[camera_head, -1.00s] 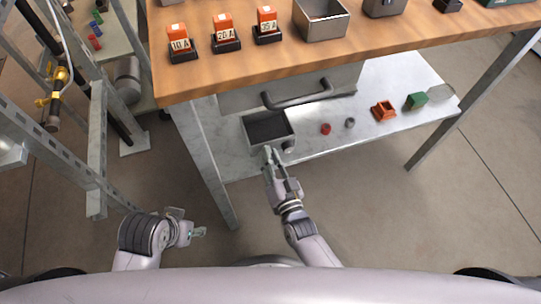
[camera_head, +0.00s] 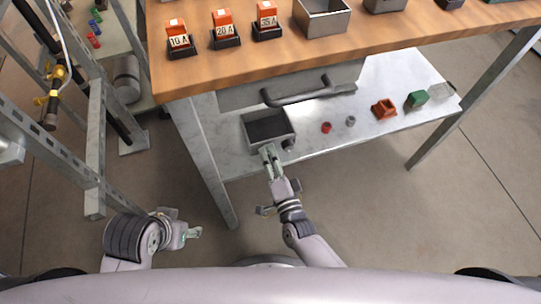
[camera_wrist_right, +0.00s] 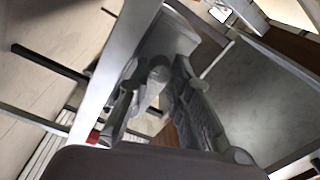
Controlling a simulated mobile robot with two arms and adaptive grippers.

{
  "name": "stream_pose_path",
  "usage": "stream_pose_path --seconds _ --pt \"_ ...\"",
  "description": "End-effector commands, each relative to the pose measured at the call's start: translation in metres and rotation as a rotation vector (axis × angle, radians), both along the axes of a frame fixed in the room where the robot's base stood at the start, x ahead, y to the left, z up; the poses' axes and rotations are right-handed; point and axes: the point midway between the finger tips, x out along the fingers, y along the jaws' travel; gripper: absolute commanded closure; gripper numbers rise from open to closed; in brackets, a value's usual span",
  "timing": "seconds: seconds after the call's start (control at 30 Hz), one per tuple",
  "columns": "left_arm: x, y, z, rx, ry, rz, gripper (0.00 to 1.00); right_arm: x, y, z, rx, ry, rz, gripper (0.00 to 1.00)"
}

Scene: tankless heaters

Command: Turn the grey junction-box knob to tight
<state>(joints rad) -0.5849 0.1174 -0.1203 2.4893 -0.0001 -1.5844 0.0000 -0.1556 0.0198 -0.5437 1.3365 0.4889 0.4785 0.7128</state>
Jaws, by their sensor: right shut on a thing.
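The grey junction box (camera_head: 252,139) is an open-topped box with a dark inside. It sits on the lower shelf at its front left edge. My right gripper (camera_head: 268,151) reaches up to the box's front side. In the right wrist view its two fingers are closed on the sides of a small rounded grey knob (camera_wrist_right: 158,76). The fingers hide most of the knob in the head view, and no tight mark can be read. My left gripper (camera_head: 183,229) hangs at the lower left, away from the box, and its finger gap is unclear.
The wooden tabletop (camera_head: 330,55) and a drawer handle (camera_head: 297,91) are above the shelf (camera_head: 335,140). A table leg (camera_head: 205,160) stands left of my right arm. A red piece (camera_head: 326,127), orange part (camera_head: 384,108) and green block (camera_head: 416,98) lie to the right on the shelf.

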Motion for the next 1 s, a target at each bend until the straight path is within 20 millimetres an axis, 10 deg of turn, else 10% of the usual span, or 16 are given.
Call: stream_pose_path --seconds 0.53,0.57,1.0 --pt "0.0015 0.0022 -0.0027 0.007 0.000 -0.003 0.51 -0.0003 -0.0003 -0.0007 0.025 0.009 0.001 1.00" --pt "0.0015 0.0022 -0.0027 0.007 0.000 -0.003 0.51 -0.0003 -0.0003 -0.0007 0.024 0.009 0.001 0.81" --pt "0.0018 0.0019 -0.0029 0.006 0.000 -0.003 0.51 -0.0003 -0.0004 -0.0011 0.024 0.010 0.000 0.61"
